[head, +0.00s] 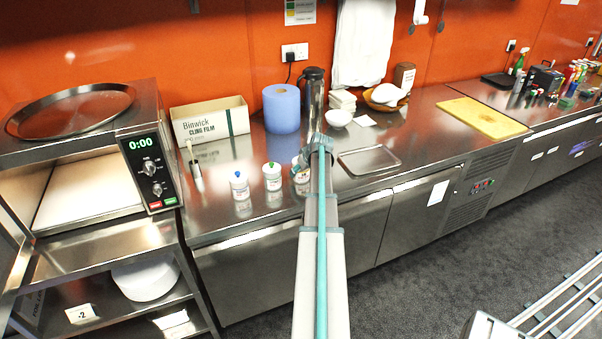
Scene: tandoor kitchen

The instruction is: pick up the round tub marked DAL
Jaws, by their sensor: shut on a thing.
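My arm reaches over the steel counter, and my gripper (304,164) is at its far end, mostly hidden by my own wrist. It is shut on a small round tub (301,177), which shows only in part at the left side of the arm. Its label cannot be read from here. To its left stand two similar white tubs, one with a green mark on its lid (272,178) and one with a blue mark on its lid (239,188). Their labels are too small to read. Whether the held tub touches the counter is hidden.
A blue paper roll (281,108), a cling film box (210,122) and a dark flask (313,90) stand behind. A shallow metal tray (369,160) lies right of the arm. An oven (147,160) stands at the left. The counter front is mostly clear.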

